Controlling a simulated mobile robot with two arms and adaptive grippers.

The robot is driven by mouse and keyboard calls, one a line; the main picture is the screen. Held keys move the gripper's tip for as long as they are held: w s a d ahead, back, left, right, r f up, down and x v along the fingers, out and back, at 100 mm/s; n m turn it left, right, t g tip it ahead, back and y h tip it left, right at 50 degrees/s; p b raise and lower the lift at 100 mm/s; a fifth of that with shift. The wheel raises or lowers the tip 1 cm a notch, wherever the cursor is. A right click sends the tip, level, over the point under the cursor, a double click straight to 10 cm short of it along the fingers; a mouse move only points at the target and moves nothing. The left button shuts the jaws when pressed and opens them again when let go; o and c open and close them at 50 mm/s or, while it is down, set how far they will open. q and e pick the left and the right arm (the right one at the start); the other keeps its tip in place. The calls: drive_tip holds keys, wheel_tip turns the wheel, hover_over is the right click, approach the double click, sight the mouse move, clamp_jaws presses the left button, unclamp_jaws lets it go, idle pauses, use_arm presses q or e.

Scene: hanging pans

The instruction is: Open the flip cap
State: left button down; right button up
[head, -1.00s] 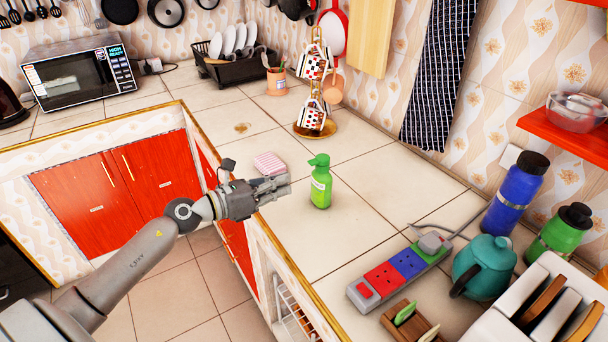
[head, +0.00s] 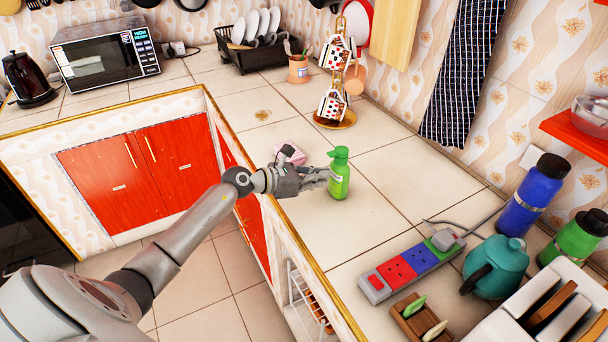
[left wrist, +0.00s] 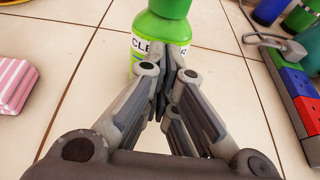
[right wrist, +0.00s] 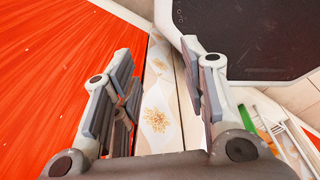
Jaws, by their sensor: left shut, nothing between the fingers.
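A green bottle (head: 339,178) with a green nozzle-like top and a white label stands upright on the tiled counter. Its lower part, with the lettered label, also shows in the left wrist view (left wrist: 166,28); its top is cut off there. My left gripper (head: 325,177) is at the bottle's left side, at label height. Its fingers are closed together and empty, pointing at the bottle; I cannot tell whether they touch it. My right gripper (right wrist: 165,66) is open and empty in the right wrist view, over the red cabinet front. It does not show in the head view.
A pink striped cloth (head: 291,155) lies behind my left gripper. A mug rack (head: 335,121) stands farther back. A coloured power strip (head: 411,265), a teal teapot (head: 495,268) and a blue bottle (head: 534,195) stand to the right. The counter right of the green bottle is clear.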

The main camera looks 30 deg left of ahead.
sight(338, 152)
use_arm(q)
drive_tip(key=r, duration=0.1)
drive_tip(key=r+p, duration=0.1)
drive_tip(key=p, duration=0.1)
drive_tip(key=shift+w+d+r, duration=0.3)
drive_tip(key=shift+w+r, duration=0.05)
drive_tip(key=shift+r, duration=0.05)
drive_tip(key=shift+s+r+p, duration=0.1)
drive_tip(key=shift+r+p, duration=0.25)
drive_tip(key=shift+r, duration=0.15)
